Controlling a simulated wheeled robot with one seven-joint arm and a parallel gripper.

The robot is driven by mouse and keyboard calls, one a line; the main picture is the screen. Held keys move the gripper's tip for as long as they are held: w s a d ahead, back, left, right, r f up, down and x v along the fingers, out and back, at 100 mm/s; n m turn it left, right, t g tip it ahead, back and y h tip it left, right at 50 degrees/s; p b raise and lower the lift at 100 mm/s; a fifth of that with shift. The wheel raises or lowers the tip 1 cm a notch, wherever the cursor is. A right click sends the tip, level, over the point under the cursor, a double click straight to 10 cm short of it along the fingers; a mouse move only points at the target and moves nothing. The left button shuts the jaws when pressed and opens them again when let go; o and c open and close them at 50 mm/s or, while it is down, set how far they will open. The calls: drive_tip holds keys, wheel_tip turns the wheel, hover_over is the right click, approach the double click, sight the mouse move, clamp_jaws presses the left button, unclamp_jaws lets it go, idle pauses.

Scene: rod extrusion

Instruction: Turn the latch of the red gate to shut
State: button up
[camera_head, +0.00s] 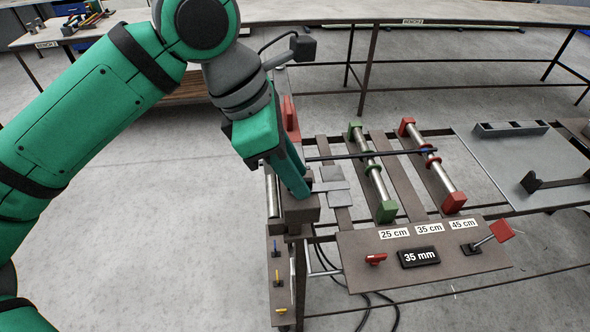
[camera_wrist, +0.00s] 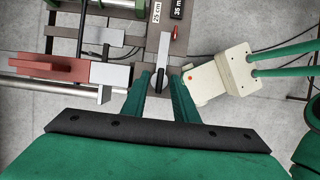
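A red block (camera_head: 290,118), which may be part of the red gate, stands behind my gripper in the head view. It shows at the left in the wrist view (camera_wrist: 48,66), beside a light metal block. A narrow dark upright piece (camera_wrist: 160,78), perhaps the latch, stands in front of a grey plate (camera_wrist: 166,48). My gripper (camera_wrist: 160,88) is open around this piece, with gaps seeming to show on both sides. In the head view my gripper (camera_head: 297,190) reaches down at the brown machine block (camera_head: 300,212), and its fingers hide the latch area.
A panel (camera_head: 435,275) with a red knob (camera_head: 376,258) and a red-ended lever (camera_head: 490,240) lies to the right. Rods with green (camera_head: 387,212) and red end blocks (camera_head: 454,202) lie behind it. A pale jointed part (camera_wrist: 218,80) shows close at the right in the wrist view.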

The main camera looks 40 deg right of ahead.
drive_tip(key=shift+c, duration=0.7)
clamp_jaws()
idle(0.8)
